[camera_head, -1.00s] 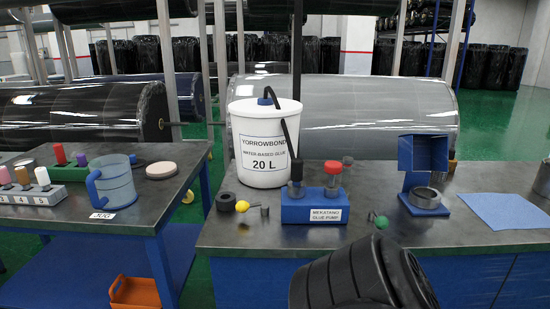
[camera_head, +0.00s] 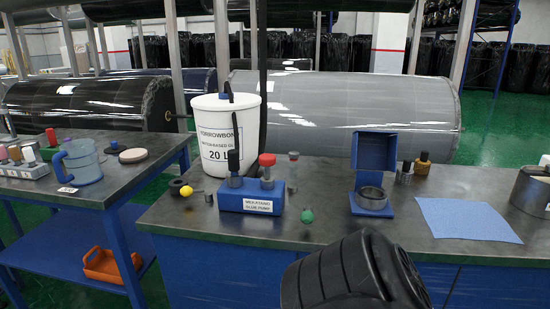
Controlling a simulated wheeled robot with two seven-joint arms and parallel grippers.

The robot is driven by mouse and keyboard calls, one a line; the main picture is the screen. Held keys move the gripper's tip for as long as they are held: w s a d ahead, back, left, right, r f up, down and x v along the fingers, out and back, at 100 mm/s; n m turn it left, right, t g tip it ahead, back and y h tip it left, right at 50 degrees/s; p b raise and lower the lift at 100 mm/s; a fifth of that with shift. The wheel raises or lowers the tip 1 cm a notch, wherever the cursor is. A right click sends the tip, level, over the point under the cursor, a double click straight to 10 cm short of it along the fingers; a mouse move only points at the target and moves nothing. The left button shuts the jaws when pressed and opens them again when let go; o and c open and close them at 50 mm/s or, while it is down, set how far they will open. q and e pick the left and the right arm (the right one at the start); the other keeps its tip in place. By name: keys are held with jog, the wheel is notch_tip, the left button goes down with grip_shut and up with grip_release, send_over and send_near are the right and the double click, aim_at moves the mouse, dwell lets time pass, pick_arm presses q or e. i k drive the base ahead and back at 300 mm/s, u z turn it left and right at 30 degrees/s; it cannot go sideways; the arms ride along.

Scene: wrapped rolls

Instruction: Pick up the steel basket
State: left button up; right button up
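No object is plainly recognisable as a steel basket. A short, round steel container (camera_head: 371,197) sits in a blue stand (camera_head: 374,150) with a raised back panel, on the right part of the dark worktop. A larger silver, round object (camera_head: 531,193) stands at the right edge of the view, partly cut off. I cannot tell whether either is the basket.
On the worktop (camera_head: 330,231) are a white glue bucket (camera_head: 216,145), a blue glue pump block (camera_head: 250,197), green (camera_head: 307,216) and yellow balls (camera_head: 186,191), and a blue sheet (camera_head: 467,218). A left table holds a blue jug (camera_head: 82,162). An orange bin (camera_head: 108,265) is below.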

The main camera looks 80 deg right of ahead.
aim_at(404, 175)
jog(key=k, duration=1.2)
jog(key=z, duration=0.25)
